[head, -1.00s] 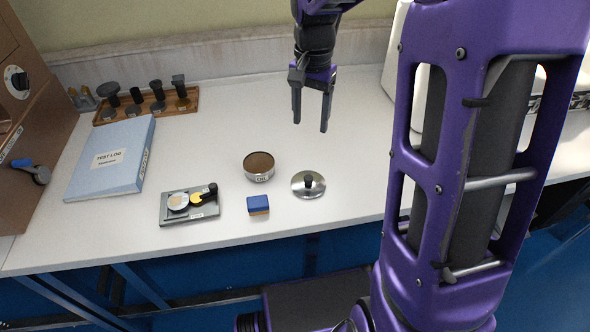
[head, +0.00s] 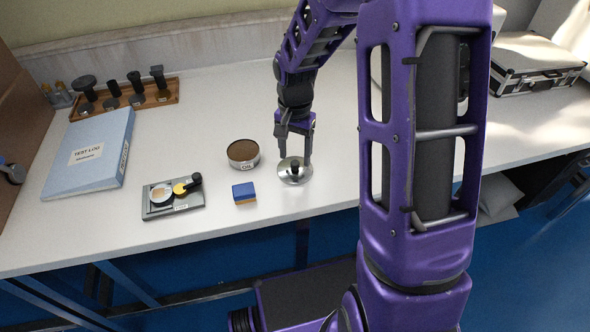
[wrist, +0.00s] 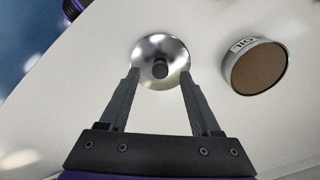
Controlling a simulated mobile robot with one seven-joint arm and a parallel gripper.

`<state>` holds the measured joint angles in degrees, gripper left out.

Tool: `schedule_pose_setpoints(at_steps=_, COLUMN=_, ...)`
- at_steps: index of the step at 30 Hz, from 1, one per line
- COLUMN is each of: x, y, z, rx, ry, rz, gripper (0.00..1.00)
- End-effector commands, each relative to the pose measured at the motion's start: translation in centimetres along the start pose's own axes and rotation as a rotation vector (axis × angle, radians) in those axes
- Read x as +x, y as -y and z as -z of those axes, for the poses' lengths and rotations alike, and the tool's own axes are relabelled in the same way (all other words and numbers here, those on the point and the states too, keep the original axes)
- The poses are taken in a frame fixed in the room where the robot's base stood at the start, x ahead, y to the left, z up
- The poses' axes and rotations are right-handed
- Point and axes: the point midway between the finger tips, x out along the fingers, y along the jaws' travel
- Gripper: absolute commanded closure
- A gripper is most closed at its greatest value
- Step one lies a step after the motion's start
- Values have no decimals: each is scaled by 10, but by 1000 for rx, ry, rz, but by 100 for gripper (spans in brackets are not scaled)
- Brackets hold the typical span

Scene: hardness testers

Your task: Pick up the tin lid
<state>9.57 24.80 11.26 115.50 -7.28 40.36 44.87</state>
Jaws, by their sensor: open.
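The tin lid (head: 294,172) is a round, shiny metal disc with a black knob on top. It lies flat on the white bench near the front edge. My gripper (head: 294,158) is open and empty, pointing down over the lid in the head view. In the wrist view the lid (wrist: 160,62) shows beyond the fingertips of my gripper (wrist: 158,75), its knob between the lines of the two fingers. I cannot tell whether the fingers touch the lid.
A round tin labelled OIL (head: 243,154) stands just left of the lid; it also shows in the wrist view (wrist: 255,68). A blue and orange block (head: 244,193) and a grey tray (head: 173,208) lie further left.

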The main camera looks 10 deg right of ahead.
Motion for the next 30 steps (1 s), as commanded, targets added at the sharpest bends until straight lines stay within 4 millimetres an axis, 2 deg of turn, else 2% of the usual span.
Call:
schedule_pose_setpoints(at_steps=1, x=10, y=0, z=0, rx=1, ry=3, rz=-2, gripper=36)
schedule_pose_setpoints(at_steps=4, x=18, y=0, z=0, rx=1, ry=2, rz=0, gripper=36)
schedule_pose_setpoints(at_steps=12, x=20, y=0, z=0, rx=0, ry=0, rz=0, gripper=36)
schedule_pose_setpoints(at_steps=14, x=20, y=0, z=0, rx=0, ry=0, rz=0, gripper=45)
schedule_pose_setpoints(at_steps=23, x=20, y=0, z=0, rx=0, ry=0, rz=0, gripper=99)
schedule_pose_setpoints(at_steps=30, x=20, y=0, z=0, rx=0, ry=0, rz=1, gripper=100)
